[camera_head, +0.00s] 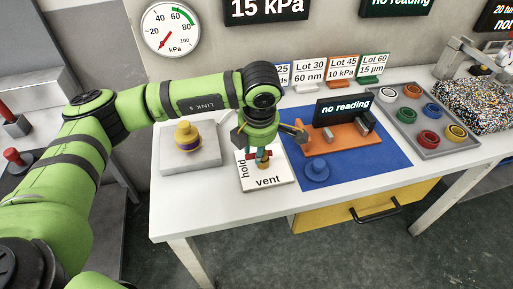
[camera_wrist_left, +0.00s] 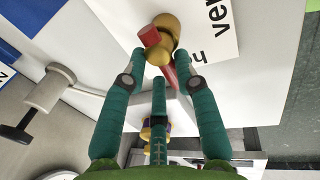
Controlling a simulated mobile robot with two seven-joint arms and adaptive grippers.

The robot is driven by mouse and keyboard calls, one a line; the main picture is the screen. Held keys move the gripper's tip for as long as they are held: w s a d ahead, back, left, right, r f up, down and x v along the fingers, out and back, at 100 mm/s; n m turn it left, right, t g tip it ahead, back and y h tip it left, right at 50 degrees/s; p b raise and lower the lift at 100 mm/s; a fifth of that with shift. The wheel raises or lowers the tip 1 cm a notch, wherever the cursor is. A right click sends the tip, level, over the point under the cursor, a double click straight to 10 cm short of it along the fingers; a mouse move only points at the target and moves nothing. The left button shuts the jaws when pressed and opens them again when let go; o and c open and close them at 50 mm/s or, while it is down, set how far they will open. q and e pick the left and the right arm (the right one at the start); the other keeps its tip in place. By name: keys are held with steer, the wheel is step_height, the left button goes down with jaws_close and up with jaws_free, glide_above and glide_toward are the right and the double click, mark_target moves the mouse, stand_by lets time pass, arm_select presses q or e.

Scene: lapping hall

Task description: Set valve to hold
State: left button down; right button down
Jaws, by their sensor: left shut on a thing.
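The valve is a brass body with a red lever (camera_head: 251,155) on a white plate (camera_head: 281,180) marked "hold" at its left side and "vent" at its front. In the left wrist view the brass body (camera_wrist_left: 166,22) and red lever (camera_wrist_left: 172,76) show between my fingers. The lever's long end appears to point toward the "hold" side. My left gripper (camera_head: 263,158) is over the valve, pointing down. It also shows in the wrist view (camera_wrist_left: 160,54), shut on the lever, with a finger on either side. The exact contact is partly hidden. My right gripper is out of view.
A dial gauge (camera_head: 171,29) hangs on the wall. A grey block with a yellow-topped part (camera_head: 187,136) stands left of the plate. A grey tray (camera_head: 447,147) holds several coloured rings.

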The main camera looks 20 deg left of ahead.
arm_select(q)
steer(key=c, duration=1.1)
jaws_free()
steer(key=shift+s+f, duration=0.25)
steer(key=shift+s, duration=0.1)
steer(key=shift+w+d+r, duration=0.1)
steer(key=shift+w+r, duration=0.05)
steer(key=shift+r, duration=0.05)
steer(key=shift+r, duration=0.25)
steer(key=v, duration=1.1)
steer(key=shift+r, duration=0.2)
